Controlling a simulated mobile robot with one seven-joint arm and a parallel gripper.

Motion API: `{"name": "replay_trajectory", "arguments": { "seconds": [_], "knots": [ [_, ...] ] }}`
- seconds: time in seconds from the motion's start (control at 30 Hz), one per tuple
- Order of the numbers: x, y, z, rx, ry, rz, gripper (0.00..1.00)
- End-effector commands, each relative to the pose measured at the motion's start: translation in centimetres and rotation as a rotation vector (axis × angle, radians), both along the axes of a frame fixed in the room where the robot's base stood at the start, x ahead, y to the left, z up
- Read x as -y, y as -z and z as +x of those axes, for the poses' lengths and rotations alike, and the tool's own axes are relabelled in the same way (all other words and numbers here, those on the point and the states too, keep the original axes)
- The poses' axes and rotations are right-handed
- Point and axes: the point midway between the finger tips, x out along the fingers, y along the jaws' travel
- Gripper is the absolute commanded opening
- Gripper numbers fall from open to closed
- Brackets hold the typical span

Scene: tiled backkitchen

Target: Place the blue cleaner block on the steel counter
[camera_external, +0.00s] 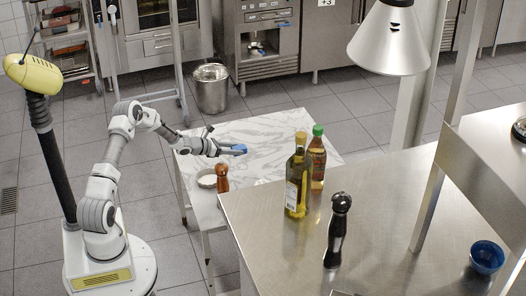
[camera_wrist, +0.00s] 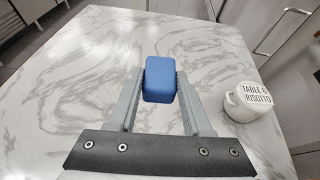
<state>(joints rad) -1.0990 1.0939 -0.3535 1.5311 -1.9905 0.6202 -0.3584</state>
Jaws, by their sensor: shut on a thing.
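The blue cleaner block (camera_external: 240,148) is between the fingers of my gripper (camera_external: 234,150), over the white marble-patterned table. In the wrist view the block (camera_wrist: 160,76) sits between both fingertips of my gripper (camera_wrist: 160,92), which is shut on it. I cannot tell how high the block is above the marble top. The steel counter (camera_external: 385,230) is in the front right of the external view, to the right of and nearer the camera than my gripper. The counter does not clearly show in the wrist view.
An oil bottle (camera_external: 297,185), a green-capped bottle (camera_external: 317,160) and a black pepper mill (camera_external: 337,230) stand on the counter, with a blue bowl (camera_external: 487,256) at right. A wooden mill (camera_external: 222,178) and a white labelled cup (camera_wrist: 248,100) are near my gripper. A lamp (camera_external: 390,40) hangs above.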

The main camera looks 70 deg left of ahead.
Motion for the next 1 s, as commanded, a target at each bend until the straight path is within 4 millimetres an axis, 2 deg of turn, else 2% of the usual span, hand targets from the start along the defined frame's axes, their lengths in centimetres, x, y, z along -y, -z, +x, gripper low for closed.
{"name": "replay_trajectory", "arguments": {
  "seconds": [0.23,0.37,0.47,0.8,1.0],
  "knots": [
    [0.0,-1.4,0.1,0.002,0.0,0.002,0.0],
    [0.0,-4.3,0.1,0.003,0.001,0.006,0.0],
    [-0.1,-7.8,0.1,0.005,0.001,0.011,0.0],
    [0.0,-21.9,0.1,0.005,0.003,0.015,0.0],
    [0.1,-28.8,0.1,0.004,0.003,0.012,0.0]
  ]
}}
